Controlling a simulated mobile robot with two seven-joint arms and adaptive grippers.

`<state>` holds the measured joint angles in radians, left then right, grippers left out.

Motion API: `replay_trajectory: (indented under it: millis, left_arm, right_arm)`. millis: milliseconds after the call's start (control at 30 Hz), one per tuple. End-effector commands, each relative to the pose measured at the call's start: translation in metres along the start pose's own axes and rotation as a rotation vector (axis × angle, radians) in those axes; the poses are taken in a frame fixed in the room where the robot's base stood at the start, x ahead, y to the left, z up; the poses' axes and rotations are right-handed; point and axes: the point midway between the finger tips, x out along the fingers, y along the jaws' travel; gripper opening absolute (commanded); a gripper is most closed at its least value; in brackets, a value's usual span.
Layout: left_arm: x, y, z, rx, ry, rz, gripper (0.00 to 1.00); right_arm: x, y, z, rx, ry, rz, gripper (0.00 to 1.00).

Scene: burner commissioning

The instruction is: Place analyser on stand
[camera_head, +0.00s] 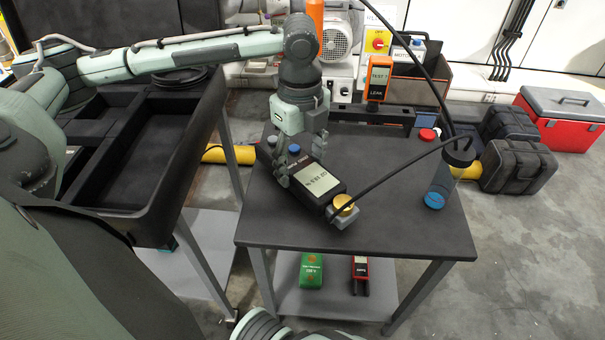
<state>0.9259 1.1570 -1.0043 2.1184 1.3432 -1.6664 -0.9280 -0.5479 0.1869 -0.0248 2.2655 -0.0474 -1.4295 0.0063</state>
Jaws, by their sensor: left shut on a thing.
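My left gripper (297,172) comes down over the dark work table and is shut on the analyser (320,184), a black handheld box with a lit pale display. The analyser is tilted, its lower end toward the front right. A grey block with a yellow round top (343,206) sits at that lower end; I cannot tell whether they touch. A black hose runs from there to a dark cylinder with a blue base (445,180). I cannot make out a separate stand for certain; the gripper and analyser may hide it. My right gripper is not in view.
The table (400,230) has free room at its front. An orange handheld device (379,78) stands upright at the back rail. A red cap (427,135) lies back right. A green device (311,270) rests on the lower shelf. A dark tray cart (150,150) stands left.

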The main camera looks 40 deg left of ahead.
Motion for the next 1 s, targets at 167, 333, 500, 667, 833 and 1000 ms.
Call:
replay_trajectory:
  millis: [167, 333, 500, 667, 833, 1000]
  left_arm:
    - [0.025, 0.000, 0.000, -0.001, 0.001, 0.001, 0.09]
    - [0.027, 0.000, 0.000, 0.000, 0.000, -0.002, 0.09]
    - [0.027, 0.000, 0.000, 0.000, 0.000, -0.001, 0.09]
    - [0.029, 0.000, 0.000, 0.000, 0.000, 0.000, 0.74]
    - [0.029, 0.000, 0.000, 0.000, 0.000, 0.000, 0.80]
    - [0.029, 0.000, 0.000, 0.000, 0.000, 0.000, 0.80]
  right_arm:
    - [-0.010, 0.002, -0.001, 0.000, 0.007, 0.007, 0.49]
    - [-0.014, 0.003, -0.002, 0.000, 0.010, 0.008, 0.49]
    - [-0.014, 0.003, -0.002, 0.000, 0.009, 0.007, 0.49]
    - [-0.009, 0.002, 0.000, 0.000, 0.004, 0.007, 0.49]
    - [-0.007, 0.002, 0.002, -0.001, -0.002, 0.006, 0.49]
    - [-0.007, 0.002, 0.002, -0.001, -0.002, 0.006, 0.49]
